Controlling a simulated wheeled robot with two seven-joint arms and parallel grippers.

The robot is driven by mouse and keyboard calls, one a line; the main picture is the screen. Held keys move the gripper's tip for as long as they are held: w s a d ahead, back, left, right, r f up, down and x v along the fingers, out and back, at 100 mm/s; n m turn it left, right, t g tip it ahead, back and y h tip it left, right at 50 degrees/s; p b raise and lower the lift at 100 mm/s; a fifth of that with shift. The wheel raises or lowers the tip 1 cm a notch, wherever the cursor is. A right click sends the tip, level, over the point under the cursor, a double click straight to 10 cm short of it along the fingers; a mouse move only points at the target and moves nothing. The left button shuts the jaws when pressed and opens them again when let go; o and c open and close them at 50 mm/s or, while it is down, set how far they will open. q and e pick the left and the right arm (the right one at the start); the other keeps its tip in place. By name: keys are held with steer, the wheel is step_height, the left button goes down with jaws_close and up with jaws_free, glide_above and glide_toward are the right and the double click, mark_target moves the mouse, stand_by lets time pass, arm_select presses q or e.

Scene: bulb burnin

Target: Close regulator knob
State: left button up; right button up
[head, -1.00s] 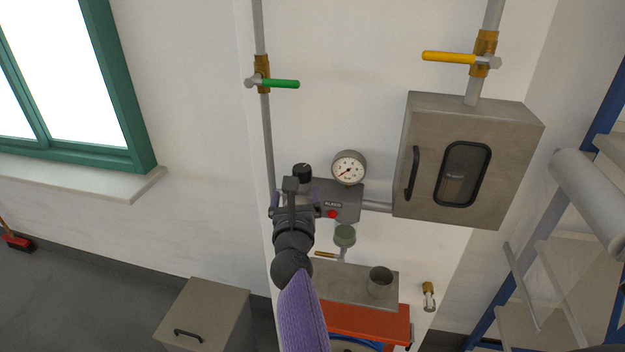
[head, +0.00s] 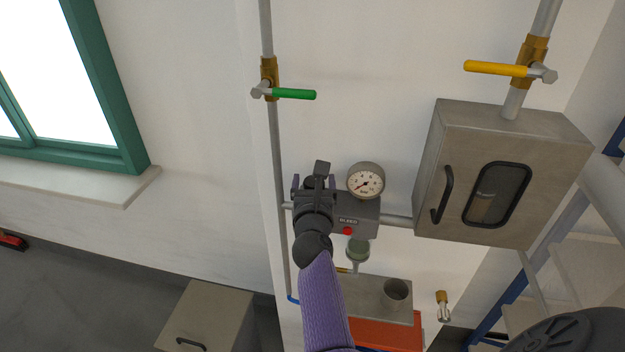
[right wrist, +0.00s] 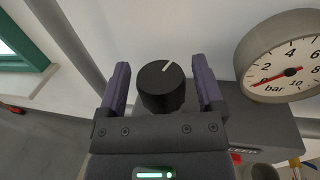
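The regulator knob (right wrist: 161,87) is a black round knob with a white pointer line, seen in the right wrist view. The line points up and slightly right. My right gripper (right wrist: 162,92) is open, with one purple finger on each side of the knob and a visible gap on both sides. In the head view my right gripper (head: 313,184) is in front of the grey regulator block (head: 364,217) and mostly hides the knob. The pressure gauge (head: 366,182) beside it has its red needle near 0, also seen in the right wrist view (right wrist: 290,72). My left gripper is not in view.
A red button (head: 347,231) marked BLEED sits right of my gripper. A pipe with a green-handled valve (head: 290,94) runs up the wall. A metal cabinet (head: 480,120) with a yellow-handled valve (head: 495,68) above it is to the right. A steel shelf with a cup (head: 396,291) is below.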

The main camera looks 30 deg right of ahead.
steer(key=c, duration=1)
steer(key=n+t+y+p, duration=0.1)
steer(key=p, duration=0.1)
steer(key=r+n+y+p, duration=0.1)
steer(key=y+p, duration=0.1)
steer(key=p, duration=0.1)
steer(key=shift+d+n+t+y, duration=0.15)
steer(key=shift+n+t+y, duration=0.15)
steer(key=shift+t, duration=0.1)
steer(key=shift+f+n+t+y+p, duration=0.25)
steer(key=shift+n+t+y+p, duration=0.2)
steer(key=shift+n+y, duration=0.35)
steer(key=shift+f+n+y, duration=0.25)
steer(key=shift+n+y, duration=0.05)
steer(key=shift+y, duration=0.6)
steer(key=o, duration=1.3)
steer(key=shift+c, duration=0.2)
